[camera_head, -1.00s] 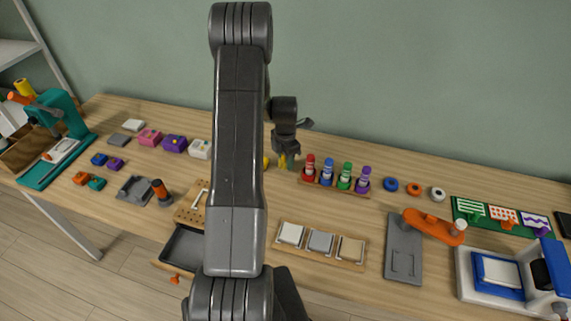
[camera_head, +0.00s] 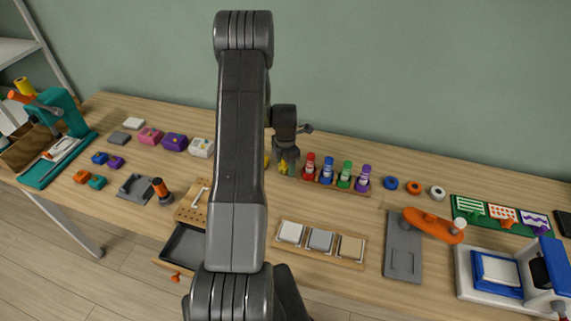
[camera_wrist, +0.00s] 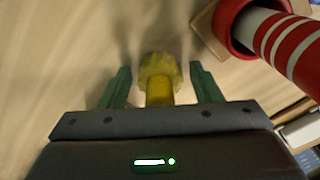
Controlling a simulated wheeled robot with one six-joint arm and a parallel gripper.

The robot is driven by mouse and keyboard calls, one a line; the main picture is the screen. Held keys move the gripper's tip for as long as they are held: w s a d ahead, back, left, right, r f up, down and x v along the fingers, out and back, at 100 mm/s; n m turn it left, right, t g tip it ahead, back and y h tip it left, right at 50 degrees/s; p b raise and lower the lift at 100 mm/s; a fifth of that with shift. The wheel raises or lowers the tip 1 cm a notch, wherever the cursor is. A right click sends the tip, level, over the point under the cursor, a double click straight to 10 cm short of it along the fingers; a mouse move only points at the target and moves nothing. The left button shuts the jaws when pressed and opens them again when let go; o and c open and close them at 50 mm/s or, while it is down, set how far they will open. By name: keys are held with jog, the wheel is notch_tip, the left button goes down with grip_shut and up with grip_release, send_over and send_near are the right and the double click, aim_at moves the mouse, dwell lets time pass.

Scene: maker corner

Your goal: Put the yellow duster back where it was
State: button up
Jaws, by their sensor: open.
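The yellow duster (camera_wrist: 159,78) shows in the wrist view between the two green fingers of my gripper (camera_wrist: 161,86), with visible gaps on both sides. It has a fluffy head and a plainer yellow part nearer the palm. In the head view, my gripper (camera_head: 287,163) points down over the table just left of the marker rack, with a bit of the duster's yellow at its fingers. The gripper is open. Most of the duster is hidden by the gripper there.
The marker rack (camera_head: 335,187) holds red, blue, green and purple markers close on the right; the red marker (camera_wrist: 291,42) looms near the fingers. Another yellow thing (camera_head: 266,160) is mostly hidden behind my arm. A tray of pads (camera_head: 320,256) lies in front.

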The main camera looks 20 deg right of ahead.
notch_tip(320, 180, up, 12)
jog(key=p, duration=0.5)
jog(key=shift+r, duration=0.15)
dwell(1.1)
